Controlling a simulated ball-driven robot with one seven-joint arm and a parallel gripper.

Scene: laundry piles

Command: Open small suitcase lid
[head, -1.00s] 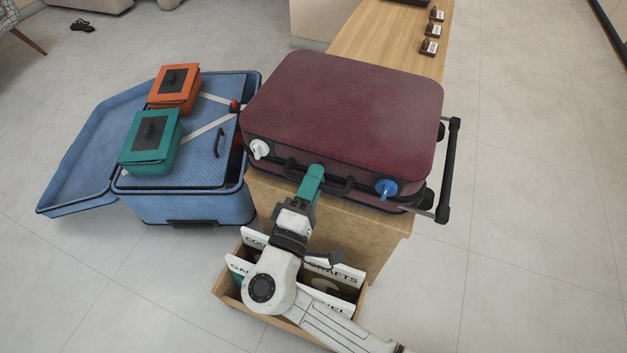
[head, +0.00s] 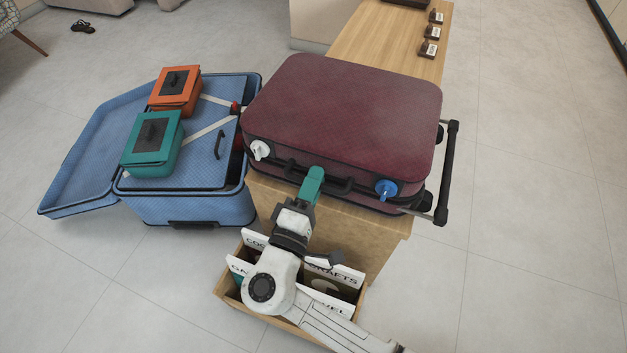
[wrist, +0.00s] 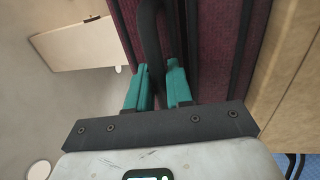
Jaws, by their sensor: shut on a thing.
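The small maroon suitcase (head: 345,110) lies flat on the wooden bench, its lid down or nearly so. A white latch (head: 260,150) and a blue latch (head: 386,189) are on its front side, with a black handle (head: 335,186) between them. My gripper (head: 313,180) is at the front of the suitcase, at the handle. In the wrist view my gripper's teal fingers (wrist: 160,88) are shut on the black handle (wrist: 152,40), one on each side of it. The fingertips are partly hidden in the head view.
A wooden box of signs (head: 232,290) stands in front of the bench (head: 370,40), below my arm. An open blue suitcase (head: 200,208) at the left holds an orange case (head: 190,100) and a teal case (head: 165,165). The right floor is clear.

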